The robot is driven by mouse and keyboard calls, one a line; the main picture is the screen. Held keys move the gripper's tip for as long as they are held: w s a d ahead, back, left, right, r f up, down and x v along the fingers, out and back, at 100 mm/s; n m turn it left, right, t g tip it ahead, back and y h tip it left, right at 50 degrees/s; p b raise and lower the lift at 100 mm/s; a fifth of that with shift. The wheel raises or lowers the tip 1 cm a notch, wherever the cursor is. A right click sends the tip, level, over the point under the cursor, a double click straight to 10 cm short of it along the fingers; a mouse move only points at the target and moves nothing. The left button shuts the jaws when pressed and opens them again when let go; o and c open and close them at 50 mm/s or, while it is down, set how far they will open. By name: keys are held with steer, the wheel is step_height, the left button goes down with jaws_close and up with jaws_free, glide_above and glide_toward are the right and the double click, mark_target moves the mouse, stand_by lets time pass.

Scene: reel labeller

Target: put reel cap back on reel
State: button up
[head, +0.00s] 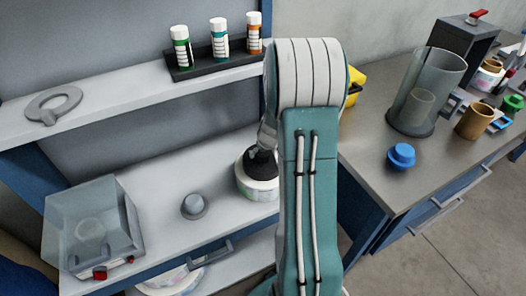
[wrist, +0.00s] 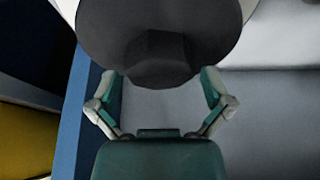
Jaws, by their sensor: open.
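A dark round reel cap (wrist: 105,30) with a faceted knob (wrist: 158,58) fills the top of the wrist view. A pale rim shows beside it at the top. In the head view the black cap (head: 256,166) appears to sit on top of the white reel (head: 258,187) on the bench, partly hidden by my arm. I cannot tell whether it is fully seated. My gripper (wrist: 161,78) is open and empty, with its fingertips apart on either side of the knob's near edge. In the head view it is mostly hidden at the reel.
A grey knob (head: 194,206) and a clear-covered box (head: 93,228) stand on the bench left of the reel. The shelf (head: 120,98) above carries a grey ring (head: 53,104) and a rack of bottles (head: 219,61). A blue cap (head: 401,156) and clear cylinder (head: 427,92) stand on the right counter.

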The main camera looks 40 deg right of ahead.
steer(key=shift+r, duration=0.1)
steer(key=v, duration=1.1)
steer(key=shift+s+r, duration=0.25)
steer(key=shift+r, duration=0.05)
steer(key=s+a+r+n, duration=0.1)
steer(key=s+a+r, duration=0.25)
steer(key=a, duration=0.35)
steer(key=s+a+r+t, duration=0.1)
steer(key=s+a+r, duration=0.1)
steer(key=a+r, duration=0.45)
steer(key=s+a+r+n, duration=0.1)
steer(key=s+a+r, duration=0.15)
steer(key=a, duration=0.65)
steer(key=s+a+r+y, duration=0.1)
steer(key=s+a, duration=0.3)
steer(key=s, duration=0.3)
steer(key=shift+n, duration=0.3)
steer(key=shift+s+r, duration=0.1)
